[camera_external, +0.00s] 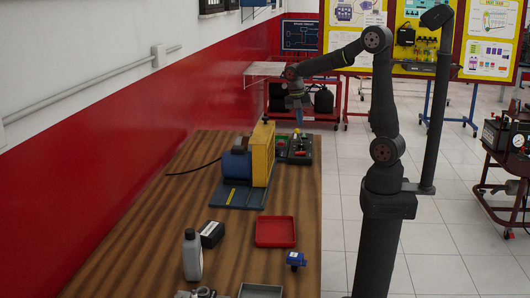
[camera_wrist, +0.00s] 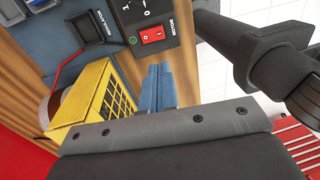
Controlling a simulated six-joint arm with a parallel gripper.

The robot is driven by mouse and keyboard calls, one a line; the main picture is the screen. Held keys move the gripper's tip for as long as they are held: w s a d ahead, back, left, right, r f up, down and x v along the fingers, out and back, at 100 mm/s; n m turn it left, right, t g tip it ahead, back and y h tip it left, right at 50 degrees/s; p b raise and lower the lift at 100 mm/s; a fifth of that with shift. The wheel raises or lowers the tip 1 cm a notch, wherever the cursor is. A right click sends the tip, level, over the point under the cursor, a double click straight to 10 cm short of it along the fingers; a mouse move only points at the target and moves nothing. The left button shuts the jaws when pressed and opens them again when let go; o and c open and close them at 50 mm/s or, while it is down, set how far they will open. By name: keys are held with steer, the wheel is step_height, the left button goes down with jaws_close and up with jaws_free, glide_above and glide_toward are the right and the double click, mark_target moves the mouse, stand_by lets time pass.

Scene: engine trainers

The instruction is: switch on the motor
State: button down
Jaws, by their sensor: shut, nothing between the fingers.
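The control panel (camera_external: 294,149) stands behind the motor unit on the wooden table. In the wrist view, the panel (camera_wrist: 113,10) carries a red rocker switch (camera_wrist: 153,36) in a black plate marked MOTOR, with a small green round part (camera_wrist: 132,40) beside it. The blue motor (camera_external: 237,163) with its yellow guard (camera_external: 263,152) sits on a blue base; the guard also shows in the wrist view (camera_wrist: 90,108). My gripper (camera_external: 298,122) is over the panel, pointing down. Its blue fingers (camera_wrist: 157,68) are shut and empty, close to the switch. Contact cannot be told.
A regulator lever (camera_wrist: 72,40) stands on the panel, left of the switch in the wrist view. A red tray (camera_external: 276,243), a grey bottle (camera_external: 192,256), a black box (camera_external: 211,234) and a small blue part (camera_external: 296,260) occupy the table's near end.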

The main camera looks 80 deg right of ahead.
mark_target(303, 152)
steer(key=f, duration=0.4)
steer(key=s+f, duration=0.1)
steer(key=f, duration=0.3)
steer(key=s+f, duration=0.1)
steer(key=f, duration=0.3)
steer(key=shift+f, duration=0.35)
steer(key=shift+f, duration=0.2)
steer(key=shift+w, duration=0.15)
steer(key=shift+w+r, duration=0.25)
steer(key=shift+w, duration=0.35)
steer(key=shift+r, duration=0.1)
step_height(303, 152, up, 14)
steer(key=s, duration=0.2)
steer(key=shift+f, duration=0.3)
